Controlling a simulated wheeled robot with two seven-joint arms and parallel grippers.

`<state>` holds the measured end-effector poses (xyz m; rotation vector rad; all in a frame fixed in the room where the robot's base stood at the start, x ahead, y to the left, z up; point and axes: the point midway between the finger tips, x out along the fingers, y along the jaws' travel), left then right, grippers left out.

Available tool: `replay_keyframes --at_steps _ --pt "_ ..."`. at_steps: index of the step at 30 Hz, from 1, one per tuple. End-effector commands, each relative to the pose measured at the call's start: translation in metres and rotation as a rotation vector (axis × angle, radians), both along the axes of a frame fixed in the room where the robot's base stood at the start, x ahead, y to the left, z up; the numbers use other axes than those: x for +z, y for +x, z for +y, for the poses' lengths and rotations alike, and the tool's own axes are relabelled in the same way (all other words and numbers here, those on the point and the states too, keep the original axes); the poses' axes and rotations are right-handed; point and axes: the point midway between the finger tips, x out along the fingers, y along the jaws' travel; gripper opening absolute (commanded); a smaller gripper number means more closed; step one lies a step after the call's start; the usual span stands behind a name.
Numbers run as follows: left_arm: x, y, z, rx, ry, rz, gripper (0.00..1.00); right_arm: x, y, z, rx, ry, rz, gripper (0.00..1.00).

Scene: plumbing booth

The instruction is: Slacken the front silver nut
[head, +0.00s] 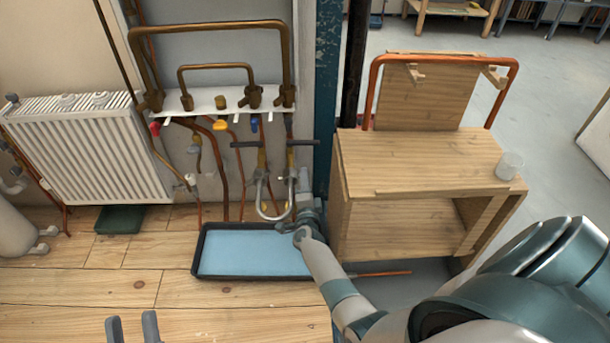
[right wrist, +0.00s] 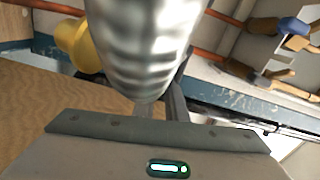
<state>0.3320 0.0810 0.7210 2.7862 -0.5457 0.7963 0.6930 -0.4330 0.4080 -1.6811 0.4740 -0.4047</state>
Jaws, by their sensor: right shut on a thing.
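A silver U-shaped hose (head: 262,211) hangs below the pipe board, between two vertical pipes. My right gripper (head: 306,216) is at the right side of the hose, low above the tray, and is shut on what seems to be the front silver nut. In the right wrist view a ribbed silver piece (right wrist: 144,45) fills the middle, in front of a dark finger (right wrist: 177,97). It hides the grip and the nut's edges. My left gripper (head: 133,328) is open and empty at the bottom edge of the head view.
A black-rimmed tray (head: 197,262) with a blue bottom lies under the hose. A white radiator (head: 85,150) is at left. A wooden bench (head: 415,165) with a clear cup (head: 509,165) stands at right. A yellow part (right wrist: 75,45) is close to the silver piece.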

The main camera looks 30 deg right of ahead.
Motion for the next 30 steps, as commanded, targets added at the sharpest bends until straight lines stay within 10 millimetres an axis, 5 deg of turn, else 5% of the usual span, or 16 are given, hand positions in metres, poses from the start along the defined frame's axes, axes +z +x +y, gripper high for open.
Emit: replay_keyframes --at_steps 12,21,30 --pt "-0.078 0.038 0.000 -0.013 0.164 0.458 0.30 0.013 0.002 0.005 0.002 -0.204 0.129 0.00" --pt "-0.130 0.039 0.010 -0.022 0.248 0.727 0.30 0.017 0.003 0.007 0.002 -0.328 0.205 0.00" --pt "-0.155 0.033 0.017 -0.026 0.285 0.855 0.30 0.019 0.004 0.009 0.003 -0.391 0.243 0.00"
